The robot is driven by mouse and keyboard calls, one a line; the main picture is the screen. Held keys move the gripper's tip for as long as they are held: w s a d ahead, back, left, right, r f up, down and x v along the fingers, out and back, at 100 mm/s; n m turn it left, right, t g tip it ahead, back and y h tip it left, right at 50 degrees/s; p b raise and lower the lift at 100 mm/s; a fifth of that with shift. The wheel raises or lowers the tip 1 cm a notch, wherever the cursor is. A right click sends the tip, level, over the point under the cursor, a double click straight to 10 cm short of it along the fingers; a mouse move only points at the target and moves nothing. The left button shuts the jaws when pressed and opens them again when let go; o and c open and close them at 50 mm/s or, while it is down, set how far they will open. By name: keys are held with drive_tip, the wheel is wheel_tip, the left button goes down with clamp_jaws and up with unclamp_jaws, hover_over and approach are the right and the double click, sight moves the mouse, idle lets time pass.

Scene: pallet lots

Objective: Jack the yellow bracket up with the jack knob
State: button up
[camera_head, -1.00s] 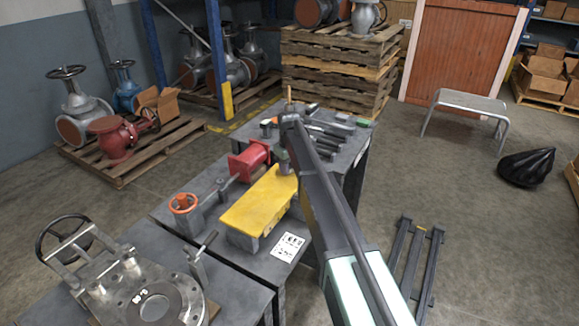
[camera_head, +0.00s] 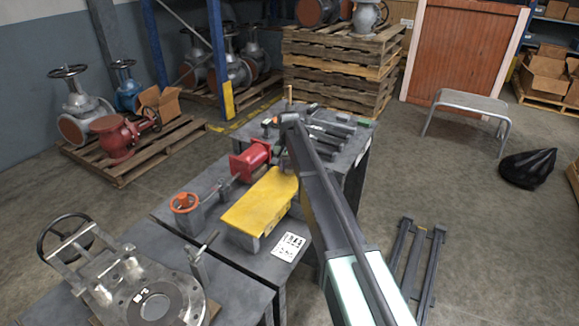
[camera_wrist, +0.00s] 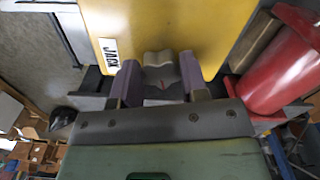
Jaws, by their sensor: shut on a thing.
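The yellow bracket (camera_head: 258,205) lies as a flat plate over a grey block on the workbench. In the wrist view the yellow bracket (camera_wrist: 190,22) carries a white label reading JACK. The pale, lobed jack knob (camera_wrist: 158,59) sits beside the bracket's edge, between my fingers. My gripper (camera_wrist: 161,80) is shut on the jack knob, with a purplish finger on each side. In the head view my arm hides the gripper and knob at the bracket's far end. How high the bracket stands cannot be judged.
A red flanged part (camera_head: 250,158) stands close beside the bracket; it also shows in the wrist view (camera_wrist: 275,70). An orange handwheel (camera_head: 184,202) and a printed card (camera_head: 289,247) are on the bench. Several dark tools (camera_head: 328,135) lie at its far end.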

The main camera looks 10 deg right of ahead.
drive_tip(key=m, duration=0.7)
drive_tip(key=shift+w+a, duration=0.1)
drive_tip(key=m, duration=0.4)
drive_tip(key=shift+w, duration=0.1)
drive_tip(key=m, duration=0.3)
drive_tip(key=shift+m, duration=0.3)
drive_tip(key=m, duration=0.3)
drive_tip(key=shift+w+m, duration=0.15)
drive_tip(key=shift+m, duration=0.15)
drive_tip(key=m, duration=0.3)
drive_tip(key=shift+m, duration=0.3)
drive_tip(key=m, duration=0.3)
drive_tip(key=shift+w+m, duration=0.1)
drive_tip(key=shift+m, duration=0.2)
drive_tip(key=shift+d+m, duration=0.2)
drive_tip(key=shift+m, duration=1.7)
